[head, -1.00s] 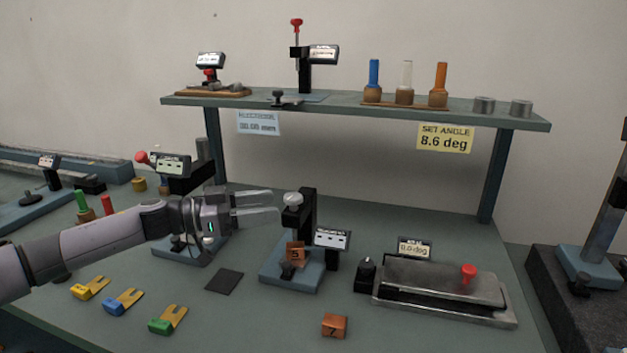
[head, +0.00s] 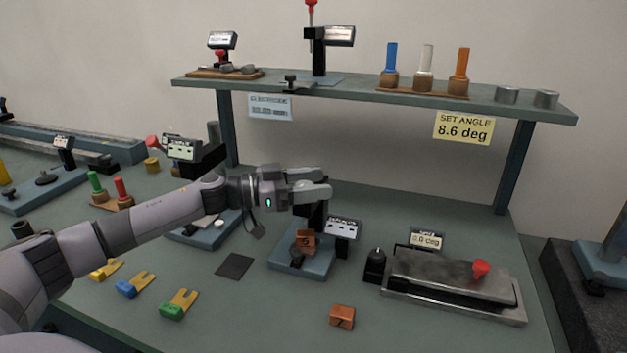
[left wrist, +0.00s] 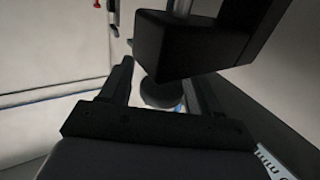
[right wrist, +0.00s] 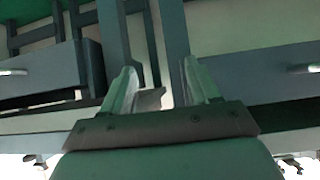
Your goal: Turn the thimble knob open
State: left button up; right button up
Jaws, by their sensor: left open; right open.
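My left gripper (head: 318,187) is open at the top of the black stand (head: 316,218) on the blue-based gauge in the middle of the bench. Its fingers cover the pale knob at the stand's top in the head view. In the left wrist view, a dark-looking round knob (left wrist: 160,93) sits between the open fingers (left wrist: 158,80), below a black block (left wrist: 190,38). I cannot tell if the fingers touch it. My right gripper (right wrist: 160,85) is open and empty in the right wrist view, and out of the head view.
An orange-brown block (head: 305,241) sits on the gauge base, beside its display (head: 343,228). Another block (head: 342,316) lies in front. A sine-plate-like fixture (head: 450,280) stands right. A dark pad (head: 235,266) and forked pieces (head: 178,304) lie left. A shelf (head: 400,97) spans above.

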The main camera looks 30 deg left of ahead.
pick_arm(q)
jog(key=c, duration=1)
jog(key=shift+w+n+t+y, duration=0.1)
jog(key=shift+n+t+y, duration=0.2)
jog(key=shift+y, duration=0.1)
